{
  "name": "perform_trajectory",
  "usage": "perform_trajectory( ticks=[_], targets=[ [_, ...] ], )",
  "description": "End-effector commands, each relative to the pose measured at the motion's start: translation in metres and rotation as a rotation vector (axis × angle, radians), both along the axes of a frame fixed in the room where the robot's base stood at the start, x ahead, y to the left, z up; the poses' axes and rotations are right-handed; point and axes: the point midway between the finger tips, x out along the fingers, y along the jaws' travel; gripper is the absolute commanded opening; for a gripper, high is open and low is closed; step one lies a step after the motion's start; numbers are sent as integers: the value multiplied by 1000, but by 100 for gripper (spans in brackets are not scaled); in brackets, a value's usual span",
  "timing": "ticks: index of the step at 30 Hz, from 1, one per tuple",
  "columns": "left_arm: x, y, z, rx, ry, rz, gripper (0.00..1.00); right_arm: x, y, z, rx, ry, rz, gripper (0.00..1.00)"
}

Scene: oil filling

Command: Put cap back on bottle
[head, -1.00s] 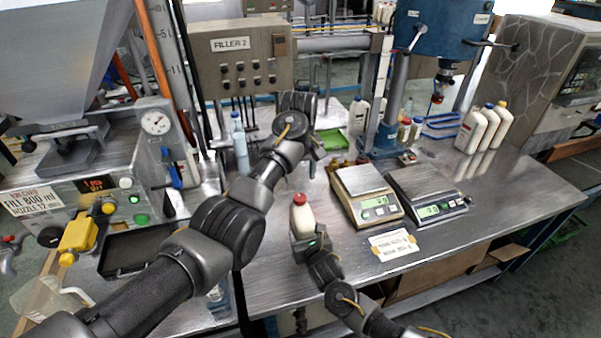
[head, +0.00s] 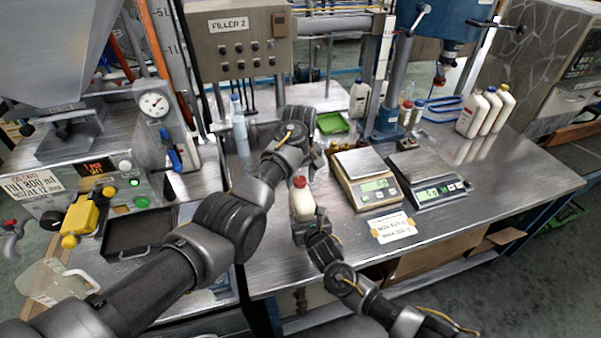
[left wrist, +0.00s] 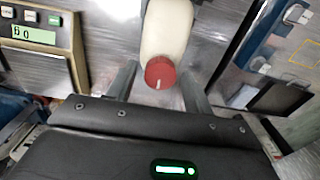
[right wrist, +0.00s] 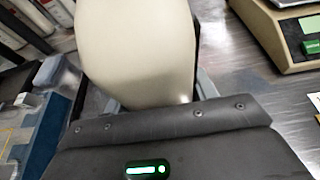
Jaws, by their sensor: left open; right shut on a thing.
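A cream-white bottle (head: 303,204) with a red cap (head: 299,182) stands roughly upright over the bench front. My right gripper (head: 306,222) is shut around its lower body; the bottle also fills the top of the right wrist view (right wrist: 137,50), its cap out of frame. My left arm reaches over to the far side of the bottle; its gripper is mostly hidden behind the arm in the head view. In the left wrist view my left gripper (left wrist: 158,88) is open, its fingers on either side of the red cap (left wrist: 160,73), which sits at the bottle's mouth. Whether the fingers touch it is unclear.
Two scales (head: 368,178) and (head: 428,178) stand right of the bottle, with a paper label (head: 392,227) in front. A blue-white bottle (head: 239,125) and a green tray (head: 334,122) are behind. Several white bottles (head: 484,112) stand at the right.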

Motion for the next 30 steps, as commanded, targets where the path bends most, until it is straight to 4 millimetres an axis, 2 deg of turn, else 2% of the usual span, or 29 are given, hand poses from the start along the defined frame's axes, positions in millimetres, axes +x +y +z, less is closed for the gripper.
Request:
perform_trajectory(
  ticks=[5,15,22,23,28,30],
  targets=[
    [0,0,0,0,0,0,52,-1,-1,-2,-3,3,0,0],
    [0,0,0,0,0,0,7,-1,-1,-2,-3,3,0,0],
    [0,0,0,0,0,-8,5,-1,-1,-2,-3,3,0,0],
    [0,0,0,0,0,-8,34,-1,-1,-2,-3,3,0,0],
    [0,0,0,0,0,-8,56,-1,-1,-2,-3,3,0,0],
    [0,0,0,0,0,-8,58,-1,-1,-2,-3,3,0,0]
  ],
)
